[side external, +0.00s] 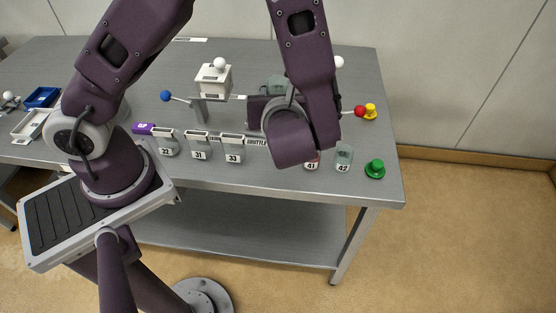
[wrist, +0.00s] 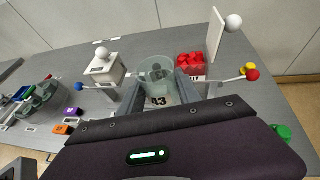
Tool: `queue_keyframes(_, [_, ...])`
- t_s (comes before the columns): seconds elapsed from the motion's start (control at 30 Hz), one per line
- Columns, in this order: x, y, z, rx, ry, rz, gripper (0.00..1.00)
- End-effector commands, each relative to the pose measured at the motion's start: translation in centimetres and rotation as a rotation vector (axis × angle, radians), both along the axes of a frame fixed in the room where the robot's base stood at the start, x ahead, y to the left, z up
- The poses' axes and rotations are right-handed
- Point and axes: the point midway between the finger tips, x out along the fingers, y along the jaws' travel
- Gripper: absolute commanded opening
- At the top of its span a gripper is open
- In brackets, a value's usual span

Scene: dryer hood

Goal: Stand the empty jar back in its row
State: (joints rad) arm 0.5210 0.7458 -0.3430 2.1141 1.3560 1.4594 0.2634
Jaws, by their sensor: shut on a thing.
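My gripper (wrist: 160,92) is shut on a clear, grey-tinted jar (wrist: 156,70) in the wrist view. The jar looks empty and upright, with a dark label on its front that seems to end in 3. In the side view a greenish clear shape, likely its top (side external: 276,83), shows above my gripper, which is mostly hidden by my arm. At the front right of the table stand jar 42 (side external: 343,158), clear, and jar 41 (side external: 312,163), with red showing, partly behind my arm. Any space between my arm and these jars is hidden.
Several grey containers, 22 (side external: 167,146), 31 (side external: 198,148) and 33 (side external: 232,150), stand at the front. A white knobbed box (side external: 213,80) with a blue-ball lever (side external: 165,97) stands behind. A raised white panel (wrist: 215,40), red pieces (wrist: 190,65), a red-ball lever (wrist: 253,75) and a green button (side external: 375,169) are right.

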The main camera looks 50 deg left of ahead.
Motion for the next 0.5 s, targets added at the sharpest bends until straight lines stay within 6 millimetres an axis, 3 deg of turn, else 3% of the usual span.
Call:
queue_keyframes(0.1, [-0.1,0.0,-3.9,0.005,0.009,-0.002,0.0])
queue_keyframes(0.5, [0.0,0.0,-12.6,0.0,0.004,0.0,0.0])
